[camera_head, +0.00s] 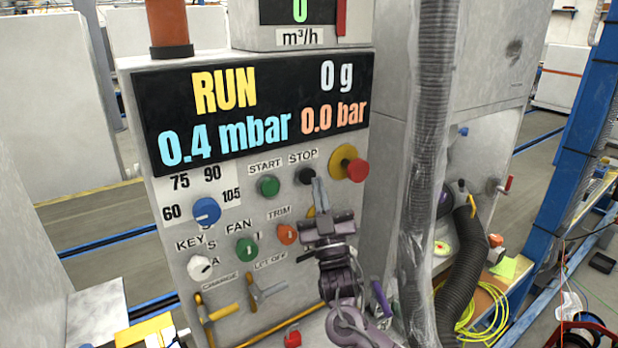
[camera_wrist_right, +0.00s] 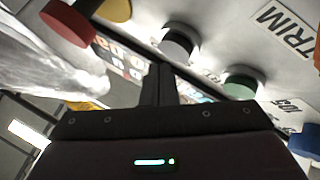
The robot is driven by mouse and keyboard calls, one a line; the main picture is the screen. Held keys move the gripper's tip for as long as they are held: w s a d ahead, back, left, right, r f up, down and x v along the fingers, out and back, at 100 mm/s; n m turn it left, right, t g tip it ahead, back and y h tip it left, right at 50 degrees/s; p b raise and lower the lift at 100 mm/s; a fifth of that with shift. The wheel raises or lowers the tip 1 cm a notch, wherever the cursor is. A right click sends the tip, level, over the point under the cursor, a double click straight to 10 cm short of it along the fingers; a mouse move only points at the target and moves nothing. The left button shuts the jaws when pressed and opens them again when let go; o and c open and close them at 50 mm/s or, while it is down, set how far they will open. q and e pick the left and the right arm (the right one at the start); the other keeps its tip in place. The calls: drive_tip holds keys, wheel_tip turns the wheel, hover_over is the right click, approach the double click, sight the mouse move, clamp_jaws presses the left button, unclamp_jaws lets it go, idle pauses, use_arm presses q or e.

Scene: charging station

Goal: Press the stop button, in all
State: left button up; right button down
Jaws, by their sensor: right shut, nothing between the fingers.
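The black stop button (camera_head: 305,175) sits under the STOP label on the grey panel, between the green start button (camera_head: 268,186) and the red mushroom knob on yellow (camera_head: 355,168). My right gripper (camera_head: 317,186) points up at the panel, its shut, empty fingertips close to the stop button's lower right edge. In the right wrist view the shut fingers (camera_wrist_right: 161,75) stand just below a dark round button (camera_wrist_right: 180,40), likely the stop button. I cannot tell whether they touch. My left gripper is not in view.
The display (camera_head: 255,110) above reads RUN. The blue knob (camera_head: 206,211), green fan knob (camera_head: 246,249) and orange trim knob (camera_head: 287,234) are lower on the panel. A plastic-wrapped hose (camera_head: 428,150) hangs to the right. Yellow and grey levers (camera_head: 215,315) protrude at the lower left.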

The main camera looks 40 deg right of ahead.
drive_tip(key=shift+w, duration=0.2)
drive_tip(key=shift+w, duration=0.25)
drive_tip(key=shift+w+d+b, duration=0.1)
drive_tip(key=shift+w+b, duration=0.25)
drive_tip(key=shift+w, duration=0.1)
idle(0.8)
drive_tip(key=shift+s, duration=0.15)
idle(0.3)
drive_tip(key=shift+s+p, duration=0.3)
drive_tip(key=shift+s, duration=0.45)
drive_tip(key=shift+s+a+p, duration=0.2)
drive_tip(key=shift+s+p, duration=0.2)
drive_tip(key=shift+s, duration=0.85)
drive_tip(key=shift+s+a+p, duration=0.15)
drive_tip(key=shift+s+p, duration=0.25)
drive_tip(key=shift+s, duration=0.85)
